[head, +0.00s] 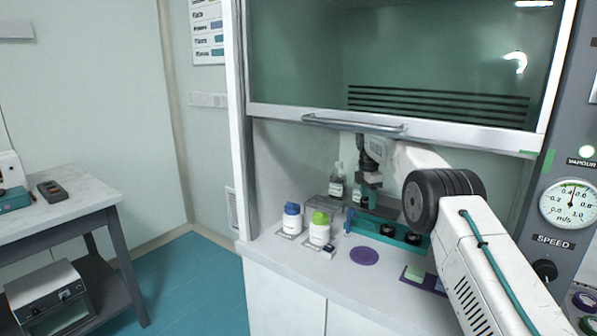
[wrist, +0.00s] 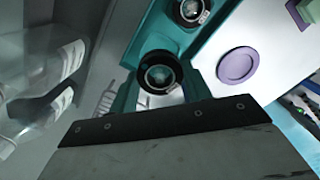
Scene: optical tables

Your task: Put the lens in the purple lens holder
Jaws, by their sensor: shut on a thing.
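My gripper (head: 367,200) is over the back of the bench in the fume hood. The wrist view shows its teal fingers shut on a black-rimmed round lens (wrist: 160,78) with clear glass in the middle. A flat, round purple piece with a rim (head: 364,256) lies on the bench in front of the teal rack; it also shows at the right in the wrist view (wrist: 237,66). It looks like the purple lens holder and is empty. My gripper is behind it, apart from it. The held lens is hard to make out in the head view.
The teal rack (head: 357,226) holds black-rimmed lenses (head: 388,230). A blue-capped jar (head: 292,222), a green-capped jar (head: 319,233) and a clear bottle (head: 337,185) stand to the left. A purple pad with a green square (head: 415,274) lies right. The hood sash (head: 400,125) hangs above.

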